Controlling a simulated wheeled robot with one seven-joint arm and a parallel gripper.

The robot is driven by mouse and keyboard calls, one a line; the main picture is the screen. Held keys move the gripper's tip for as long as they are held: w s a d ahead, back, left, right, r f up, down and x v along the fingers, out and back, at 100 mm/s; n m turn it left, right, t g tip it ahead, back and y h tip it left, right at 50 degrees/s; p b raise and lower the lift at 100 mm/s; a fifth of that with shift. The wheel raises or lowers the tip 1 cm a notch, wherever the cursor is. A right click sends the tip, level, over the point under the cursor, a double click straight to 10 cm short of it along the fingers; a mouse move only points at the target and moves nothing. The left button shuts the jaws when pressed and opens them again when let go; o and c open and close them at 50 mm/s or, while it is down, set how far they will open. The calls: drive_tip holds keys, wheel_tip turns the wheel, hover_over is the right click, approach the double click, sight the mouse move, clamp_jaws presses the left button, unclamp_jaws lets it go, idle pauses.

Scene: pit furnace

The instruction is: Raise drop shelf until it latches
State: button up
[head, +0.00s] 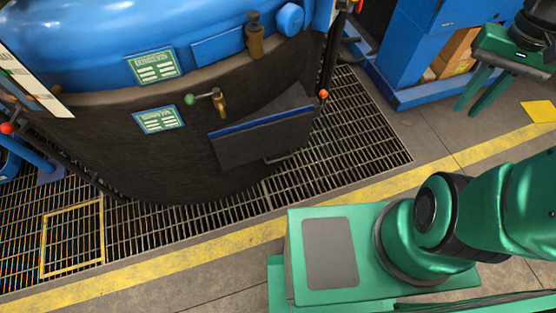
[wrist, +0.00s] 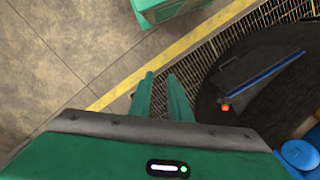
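The drop shelf (head: 262,137) is a dark flat panel with a blue edge strip on the curved furnace wall. It hangs sloping down from the wall, with a small bar handle (head: 283,158) near its lower edge. In the wrist view the shelf (wrist: 262,75) shows at the right, beyond my fingers. My gripper (head: 472,110) is at the upper right of the head view, well apart from the shelf. Its two green fingers (wrist: 160,77) have a gap between them and hold nothing. Whether the shelf's latch is engaged cannot be seen.
The furnace (head: 130,160) stands on a floor grating (head: 350,140) bordered by a yellow line (head: 400,180). A brass valve (head: 219,102) juts out left of the shelf. An orange knob (head: 323,94) is at its right. A blue cabinet (head: 405,50) stands behind. Floor between gripper and shelf is clear.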

drive_tip(key=w+f+n+g+y, duration=0.1)
drive_tip(key=w+f+n+y, duration=0.1)
drive_tip(key=w+f, duration=1)
drive_tip(key=w+a+f+g+y, duration=0.1)
drive_tip(key=w+a+f+y, duration=0.35)
drive_tip(key=w+f, duration=0.8)
drive_tip(key=m+t+y, duration=0.3)
drive_tip(key=y, duration=0.6)
approach(280, 159)
drive_tip(key=x, duration=1)
drive_tip(key=shift+f, duration=0.35)
